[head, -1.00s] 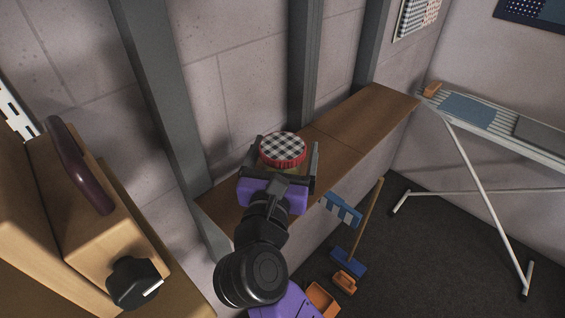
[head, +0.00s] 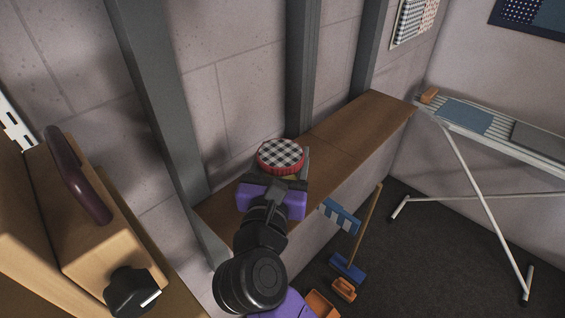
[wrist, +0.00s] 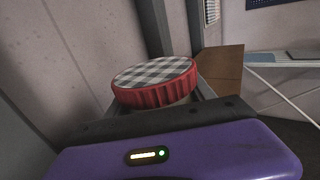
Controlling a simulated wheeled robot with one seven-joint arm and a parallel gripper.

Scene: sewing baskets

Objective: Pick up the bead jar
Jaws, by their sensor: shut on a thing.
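The bead jar (head: 281,156) has a red lid with a black-and-white checked top. It shows in the head view at the near end of the wooden ledge, and its lid fills the middle of the wrist view (wrist: 154,82). My purple and black gripper (head: 283,172) is shut on the jar, with a finger visible along its right side. The jar's body is mostly hidden below the lid and behind my gripper. I cannot tell whether its base touches the ledge.
The wooden ledge (head: 368,119) runs bare to the back right along the wall. Grey posts (head: 158,95) stand at the wall beside it. A wooden case (head: 75,215) is at the left. An ironing board (head: 500,129) and a broom (head: 362,232) are at the right.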

